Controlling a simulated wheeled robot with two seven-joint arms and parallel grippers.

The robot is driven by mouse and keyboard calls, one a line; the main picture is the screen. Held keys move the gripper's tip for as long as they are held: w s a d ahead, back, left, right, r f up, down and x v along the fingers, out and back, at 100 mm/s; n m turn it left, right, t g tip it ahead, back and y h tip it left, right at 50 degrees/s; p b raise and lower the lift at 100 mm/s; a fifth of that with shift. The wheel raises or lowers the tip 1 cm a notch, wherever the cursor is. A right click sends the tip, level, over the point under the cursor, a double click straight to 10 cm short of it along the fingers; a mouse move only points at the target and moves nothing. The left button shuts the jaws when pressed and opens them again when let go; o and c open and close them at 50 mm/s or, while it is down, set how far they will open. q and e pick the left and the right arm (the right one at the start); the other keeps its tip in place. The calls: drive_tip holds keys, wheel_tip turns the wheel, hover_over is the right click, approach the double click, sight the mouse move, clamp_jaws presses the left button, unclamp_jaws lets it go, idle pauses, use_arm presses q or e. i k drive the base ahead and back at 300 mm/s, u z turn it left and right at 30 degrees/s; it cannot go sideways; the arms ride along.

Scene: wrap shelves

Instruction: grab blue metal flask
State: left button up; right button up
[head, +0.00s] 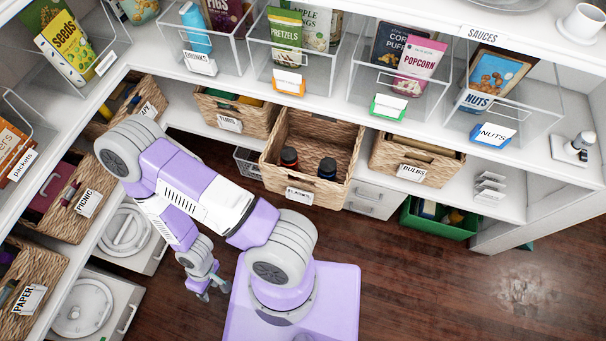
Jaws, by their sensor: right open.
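A wicker basket labelled FLASKS (345,130) sticks out from the middle shelf. Two dark-lidded flasks stand in it. The right one is a blue flask (327,169), seen from above with only its upper part showing. The left one is a reddish flask (289,158). My right gripper (213,292) hangs low above the floor, left of my base. It is open and empty, well below and left of the basket, and touches nothing. My left gripper is not in view.
Wicker baskets labelled TUBS (238,115) and BULBS (418,165) flank the flask basket. Clear bins of snacks line the shelf above. A green crate (440,222) stands low at right. The wooden floor (450,290) at right is clear.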

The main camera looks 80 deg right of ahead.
sight(331, 178)
drive_tip(key=i, duration=0.5)
drive_tip(key=z, duration=2.6)
